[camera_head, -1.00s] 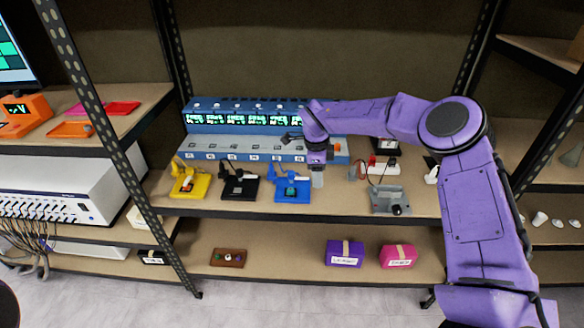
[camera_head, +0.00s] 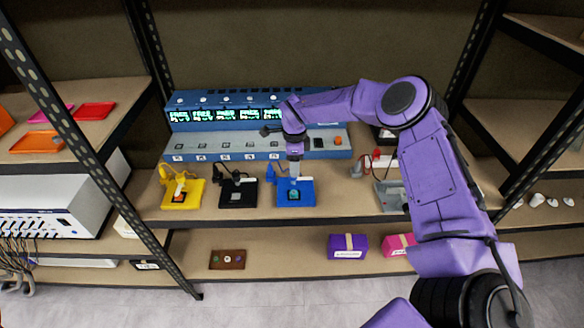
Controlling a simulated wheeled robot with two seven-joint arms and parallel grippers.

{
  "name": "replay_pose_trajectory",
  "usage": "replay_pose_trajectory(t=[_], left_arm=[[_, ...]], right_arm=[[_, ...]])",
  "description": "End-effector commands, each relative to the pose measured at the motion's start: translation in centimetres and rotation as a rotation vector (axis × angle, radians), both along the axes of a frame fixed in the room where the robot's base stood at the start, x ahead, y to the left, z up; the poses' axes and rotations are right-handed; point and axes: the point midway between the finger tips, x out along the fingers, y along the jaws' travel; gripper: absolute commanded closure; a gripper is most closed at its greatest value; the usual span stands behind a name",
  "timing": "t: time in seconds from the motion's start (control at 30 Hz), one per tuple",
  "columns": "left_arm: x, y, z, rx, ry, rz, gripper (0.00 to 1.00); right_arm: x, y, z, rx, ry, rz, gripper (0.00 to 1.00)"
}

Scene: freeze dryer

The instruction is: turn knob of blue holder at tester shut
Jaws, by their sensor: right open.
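The blue holder (camera_head: 306,200) stands on the middle shelf board, at the right end of a row of three holders. It has a blue upright part (camera_head: 276,178) at its left and a small teal piece on its base. My right gripper (camera_head: 295,177) points down directly over the blue holder, close above its base. It is open, and I cannot tell whether it touches the holder. The gripper covers part of the holder, and its knob cannot be made out. My left gripper is not in view.
A yellow holder (camera_head: 183,199) and a black holder (camera_head: 238,196) stand to the left. A long blue-grey instrument (camera_head: 190,149) with lit displays runs behind them. A grey device (camera_head: 391,197) sits to the right. Purple (camera_head: 346,249) and pink (camera_head: 396,247) boxes lie on the shelf below.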

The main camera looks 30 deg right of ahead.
Motion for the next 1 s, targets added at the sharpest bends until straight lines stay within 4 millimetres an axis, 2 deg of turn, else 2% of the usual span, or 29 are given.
replay_pose_trajectory(t=[0.1, 0.2, 0.5, 0.53, 0.7, 1.0], left_arm=[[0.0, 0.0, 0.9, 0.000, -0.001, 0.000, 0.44], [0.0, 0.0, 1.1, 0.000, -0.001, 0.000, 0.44], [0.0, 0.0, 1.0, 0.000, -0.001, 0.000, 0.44], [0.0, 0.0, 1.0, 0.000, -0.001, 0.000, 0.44], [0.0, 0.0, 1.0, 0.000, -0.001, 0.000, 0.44], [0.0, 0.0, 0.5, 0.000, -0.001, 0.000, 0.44]], right_arm=[[0.0, 0.0, -2.1, -0.001, 0.003, 0.001, 0.44], [0.1, 0.1, -3.3, 0.000, 0.001, 0.002, 0.44], [0.2, 0.2, -3.9, -0.001, -0.001, 0.005, 0.44], [0.2, 0.3, -3.9, -0.001, -0.001, 0.005, 0.48], [0.2, 0.3, -3.9, -0.001, -0.001, 0.005, 1.00], [0.2, 0.2, -4.0, 0.000, -0.002, -0.020, 1.00]])
